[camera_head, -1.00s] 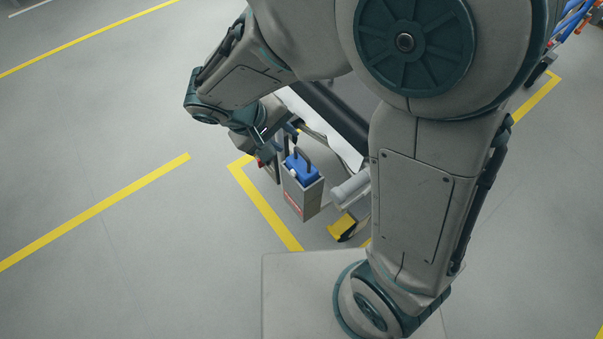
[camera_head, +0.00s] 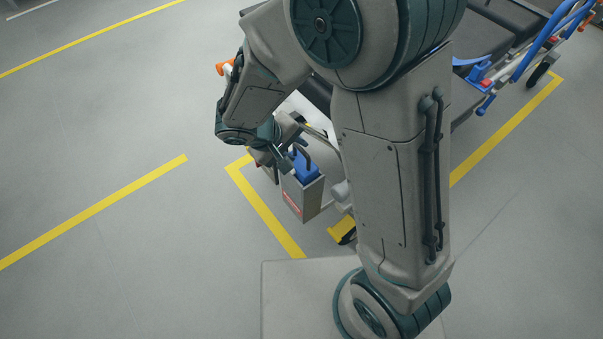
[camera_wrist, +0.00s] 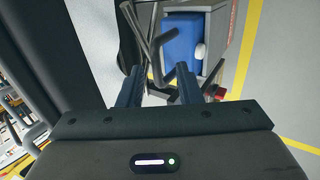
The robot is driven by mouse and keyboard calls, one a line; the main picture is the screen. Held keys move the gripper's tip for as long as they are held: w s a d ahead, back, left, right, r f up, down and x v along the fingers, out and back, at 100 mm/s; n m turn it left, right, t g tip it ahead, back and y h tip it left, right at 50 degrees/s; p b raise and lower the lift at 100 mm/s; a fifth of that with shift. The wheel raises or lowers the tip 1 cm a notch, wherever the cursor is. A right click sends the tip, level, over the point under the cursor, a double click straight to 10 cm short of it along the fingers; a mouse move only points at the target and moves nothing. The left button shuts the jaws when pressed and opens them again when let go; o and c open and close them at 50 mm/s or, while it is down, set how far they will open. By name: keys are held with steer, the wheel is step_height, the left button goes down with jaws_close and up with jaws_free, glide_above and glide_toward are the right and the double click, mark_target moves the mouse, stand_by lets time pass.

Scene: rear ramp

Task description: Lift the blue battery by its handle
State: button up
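The blue battery (camera_head: 305,170) sits in an open-topped grey box at the end of the cart, with a dark handle (camera_head: 304,155) above it. In the wrist view the blue battery (camera_wrist: 183,48) is ahead of my gripper, with a white knob on it. My gripper (camera_wrist: 158,88) is open, its two dark fingers apart. Dark bent bars, which look like the handle (camera_wrist: 157,50), reach toward the gap between the fingertips; I cannot tell how deep they sit. In the head view my gripper (camera_head: 283,163) is at the battery's left, partly hidden by my wrist.
The grey box (camera_head: 302,198) with a red label holds the battery. A wheeled stretcher (camera_head: 485,45) stands behind my arm, which hides much of it. A yellow-marked caster (camera_head: 342,229) is close by. Yellow lines cross the open grey floor at left.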

mark_target(300, 149)
steer(key=b+x, duration=0.1)
steer(key=x, duration=0.3)
steer(key=shift+w+r, duration=0.15)
jaws_close()
steer(key=shift+r, duration=0.15)
stand_by(1.0)
